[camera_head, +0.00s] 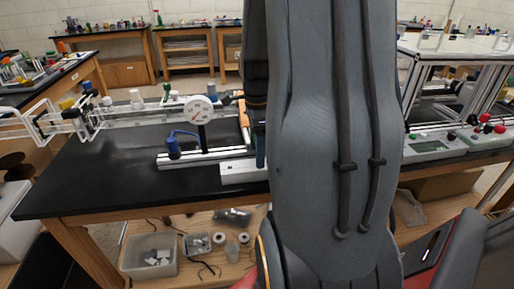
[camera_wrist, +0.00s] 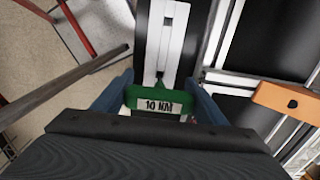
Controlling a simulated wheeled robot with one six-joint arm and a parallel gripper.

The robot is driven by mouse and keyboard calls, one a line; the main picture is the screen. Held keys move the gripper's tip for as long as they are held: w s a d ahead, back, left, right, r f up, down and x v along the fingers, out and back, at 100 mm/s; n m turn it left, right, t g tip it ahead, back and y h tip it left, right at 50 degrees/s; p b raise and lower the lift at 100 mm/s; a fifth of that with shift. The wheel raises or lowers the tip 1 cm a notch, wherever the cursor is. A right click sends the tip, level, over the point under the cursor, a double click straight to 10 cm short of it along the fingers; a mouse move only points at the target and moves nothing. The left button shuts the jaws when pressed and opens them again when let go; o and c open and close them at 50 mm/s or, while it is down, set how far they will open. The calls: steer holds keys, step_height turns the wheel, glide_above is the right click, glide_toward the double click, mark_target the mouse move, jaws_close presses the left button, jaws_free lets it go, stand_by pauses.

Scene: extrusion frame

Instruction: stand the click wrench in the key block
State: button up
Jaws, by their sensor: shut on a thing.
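My gripper (camera_wrist: 160,98) has its two blue fingers closed on a green piece with a white label reading about "10 KM" (camera_wrist: 160,104), which I take to be the click wrench. A thin bar runs from the green piece over a pale slotted strip (camera_wrist: 172,40); I cannot tell whether they touch. In the head view a low white block (camera_head: 240,172) sits at the bench's front edge beside my arm. It may be the key block, and I cannot make out its holes. My arm hides the wrench and most of the gripper there.
The black bench (camera_head: 95,185) carries a rail with a round dial gauge (camera_head: 199,110) and a blue-handled clamp (camera_head: 173,147). An orange block (camera_wrist: 288,103) lies right of my gripper in the wrist view. The bench's left front is clear.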

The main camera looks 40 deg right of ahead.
steer(key=shift+f+b, duration=0.4)
steer(key=shift+f, duration=0.45)
steer(key=o, duration=1.4)
steer(key=shift+c, duration=0.2)
steer(key=shift+r+b, duration=0.75)
steer(key=shift+r, duration=3.15)
